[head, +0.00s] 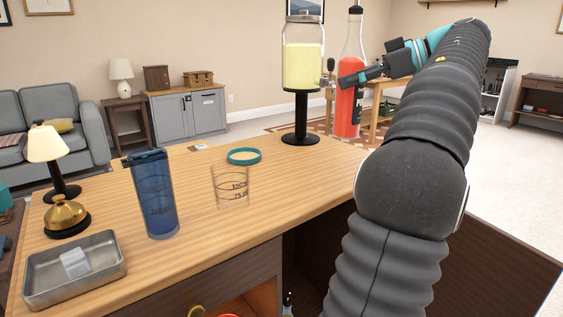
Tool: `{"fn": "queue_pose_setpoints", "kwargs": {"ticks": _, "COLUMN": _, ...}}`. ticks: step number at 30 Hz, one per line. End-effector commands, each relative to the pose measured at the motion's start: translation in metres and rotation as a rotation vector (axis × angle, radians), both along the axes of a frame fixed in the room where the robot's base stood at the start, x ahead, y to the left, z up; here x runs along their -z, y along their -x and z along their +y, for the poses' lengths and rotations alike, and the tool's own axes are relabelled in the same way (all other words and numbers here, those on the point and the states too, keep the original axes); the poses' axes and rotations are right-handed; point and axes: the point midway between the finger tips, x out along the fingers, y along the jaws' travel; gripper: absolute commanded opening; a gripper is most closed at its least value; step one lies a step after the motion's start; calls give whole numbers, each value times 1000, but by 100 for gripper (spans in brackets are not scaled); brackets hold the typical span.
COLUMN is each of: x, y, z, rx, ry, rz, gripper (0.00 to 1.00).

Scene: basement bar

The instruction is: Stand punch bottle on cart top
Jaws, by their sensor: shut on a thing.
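The punch bottle (347,112) is tall and clear with red liquid and a dark cap. It is upright at the far right end of the wooden counter. My gripper (352,79) reaches in from the right and is shut on the bottle at about mid-height; one dark finger crosses its front. I cannot tell whether the bottle's base touches the counter top (270,185) or hangs just above or beyond its edge. A small wooden stand (377,122) shows behind the bottle; I cannot tell which surface is the cart top.
A drink dispenser (301,68) with pale yellow liquid stands close left of the bottle. A teal ring (244,156), a clear measuring cup (231,186), a blue tumbler (154,198), a bell (66,215), a lamp (47,145) and a metal tray (75,270) are on the counter.

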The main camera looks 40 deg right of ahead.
Motion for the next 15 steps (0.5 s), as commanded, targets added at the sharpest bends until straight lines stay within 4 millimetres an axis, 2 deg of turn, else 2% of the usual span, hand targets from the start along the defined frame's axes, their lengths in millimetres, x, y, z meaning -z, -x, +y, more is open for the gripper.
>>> {"fn": "queue_pose_setpoints", "kwargs": {"ticks": 5, "x": 16, "y": -17, "z": 18, "rx": -5, "ry": 0, "rz": -2, "gripper": 0}}
{"fn": "queue_pose_setpoints", "kwargs": {"ticks": 15, "x": 52, "y": -64, "z": 60, "rx": -8, "ry": 1, "rz": -4, "gripper": 0}}
